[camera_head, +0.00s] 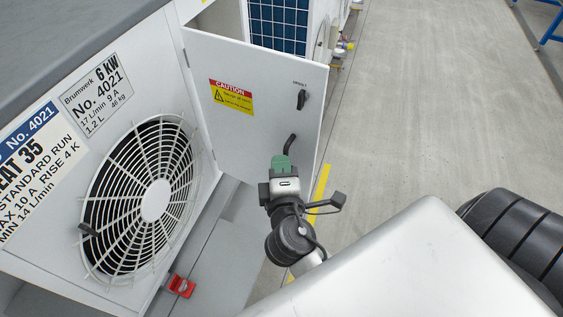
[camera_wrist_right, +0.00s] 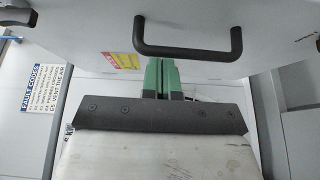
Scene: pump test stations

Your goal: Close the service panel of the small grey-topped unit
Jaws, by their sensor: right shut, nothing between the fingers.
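The small grey-topped unit (camera_head: 75,170) stands at the left in the head view. Its white service panel (camera_head: 235,135) stands open, swung out from the unit's right end, with a yellow and red caution label, a black knob and a black handle (camera_head: 289,145). My right gripper (camera_head: 281,163) is shut and empty, with its green fingertips close to the panel just below the handle. In the right wrist view the fingers (camera_wrist_right: 160,76) point at the panel (camera_wrist_right: 90,30), below the handle bar (camera_wrist_right: 190,50). I cannot tell whether they touch the panel. My left gripper is out of view.
A round fan grille (camera_head: 155,200) is on the unit's front. A red part (camera_head: 181,286) sits low below it. Another unit with a blue grid (camera_head: 278,22) stands behind the panel. Open concrete floor (camera_head: 430,110) lies to the right, past a yellow line (camera_head: 322,185).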

